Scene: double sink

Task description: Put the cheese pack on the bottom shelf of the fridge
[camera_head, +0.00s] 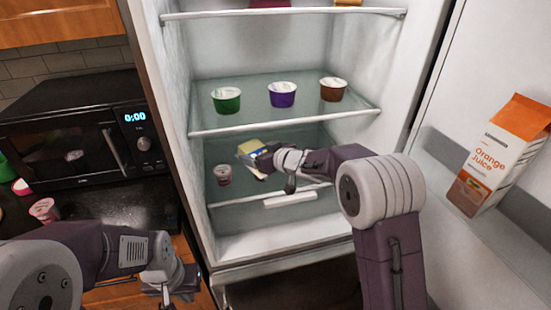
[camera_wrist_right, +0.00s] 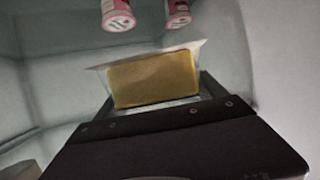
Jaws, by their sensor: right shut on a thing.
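The cheese pack (camera_head: 249,148), a yellow block in clear wrap, is inside the open fridge (camera_head: 180,120), over the lower glass shelf (camera_head: 235,194). My right gripper (camera_head: 262,157) is shut on it; in the right wrist view the pack (camera_wrist_right: 155,80) stands up between the fingers. Whether the pack touches the shelf I cannot tell. The right hand hides part of the pack and shelf. My left gripper (camera_head: 168,292) is low in front of the counter, away from the fridge; its fingers are too unclear to judge.
Green, purple and brown tubs (camera_head: 283,95) stand one shelf above. Orange juice (camera_head: 497,155) sits in the open door. A microwave (camera_head: 75,140) is left.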

